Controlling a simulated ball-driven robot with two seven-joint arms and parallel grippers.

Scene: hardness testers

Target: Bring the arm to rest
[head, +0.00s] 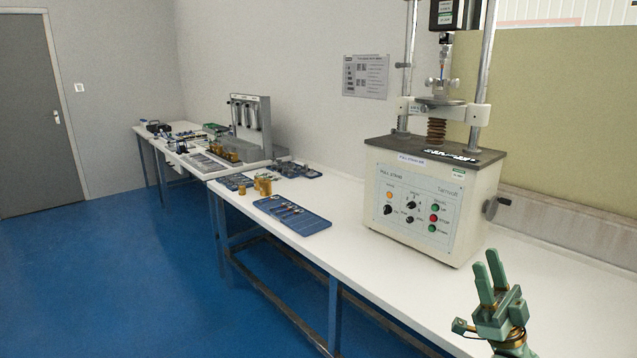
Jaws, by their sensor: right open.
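My right gripper (489,268) is at the lower right of the head view. It is green, with its two fingers pointing up and a gap between them. It is open and nothing shows between the fingers. It appears in front of the white bench top (345,265), to the lower right of the large test machine; I cannot tell its height over the bench. My left gripper is not in view.
The pull-stand machine (412,215) stands on the bench with tall columns. A blue tray (310,226) with small parts and brass cylinders (263,186) lie left of it. A grey tester (250,127) stands farther back. Blue floor (120,270) is clear at left.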

